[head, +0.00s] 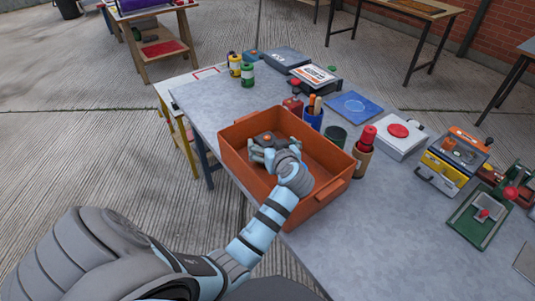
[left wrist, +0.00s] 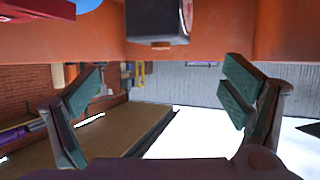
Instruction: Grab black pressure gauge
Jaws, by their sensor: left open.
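An orange crate (head: 240,165) stands on the grey table. My left gripper (head: 264,150) is inside its walls, seen from above. A dark object with an orange spot (head: 267,137) shows just beyond the gripper; my gripper partly hides it, and I cannot tell for sure that it is the black pressure gauge. In the left wrist view, a black boxy body with a pale rounded side (left wrist: 155,20) is at the top middle, likely the gauge. My left gripper's fingers (left wrist: 162,95) are spread wide, with nothing between their pads. My right gripper is out of view.
A white box with a red button (head: 400,138) and a yellow case (head: 450,165) are to the right.

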